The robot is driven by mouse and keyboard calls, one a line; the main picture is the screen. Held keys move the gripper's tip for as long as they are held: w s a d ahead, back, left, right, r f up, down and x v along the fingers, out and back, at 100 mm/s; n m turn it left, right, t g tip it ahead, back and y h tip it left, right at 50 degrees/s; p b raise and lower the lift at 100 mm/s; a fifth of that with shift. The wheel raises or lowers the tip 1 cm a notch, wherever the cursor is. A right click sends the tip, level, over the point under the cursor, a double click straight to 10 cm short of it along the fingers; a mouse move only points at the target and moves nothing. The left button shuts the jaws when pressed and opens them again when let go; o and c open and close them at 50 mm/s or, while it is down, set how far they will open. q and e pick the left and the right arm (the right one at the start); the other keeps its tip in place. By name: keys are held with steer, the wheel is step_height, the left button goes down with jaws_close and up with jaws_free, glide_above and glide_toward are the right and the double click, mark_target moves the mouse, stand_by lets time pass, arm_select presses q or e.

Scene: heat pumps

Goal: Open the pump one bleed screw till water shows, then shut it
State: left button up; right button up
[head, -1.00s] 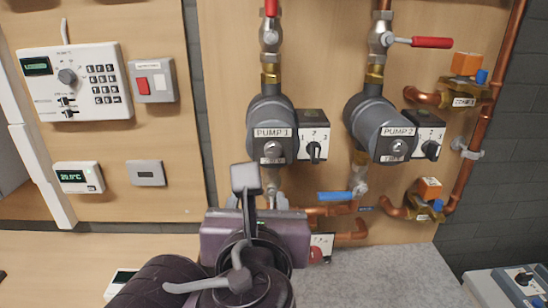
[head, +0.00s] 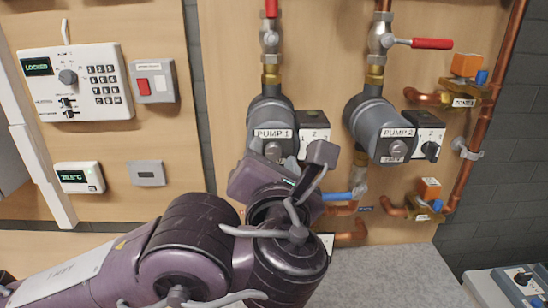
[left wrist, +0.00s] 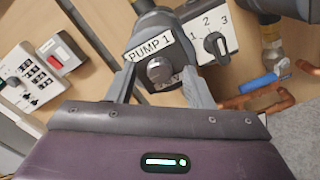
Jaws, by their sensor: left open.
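Pump 1 (head: 268,112) is a grey cylinder with a white PUMP 1 label, mounted on the wooden board. Its round bleed screw (head: 273,150) sits below the label and also shows in the left wrist view (left wrist: 159,70). No water shows at it. My left gripper (left wrist: 160,76) is open, its two fingers on either side of the screw in that view; I cannot tell whether they touch it. In the head view my left gripper (head: 268,168) is tilted just below the pump, fingertips mostly hidden. My right gripper is not in view.
Pump 1's speed dial box (head: 313,122) is close on the right, partly behind my gripper. A blue-handled valve (head: 337,196) is below. Pump 2 (head: 380,125) stands to the right. A keypad panel (head: 75,82) at left reads LOCKED.

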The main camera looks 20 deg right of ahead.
arm_select(q)
steer(key=c, duration=1)
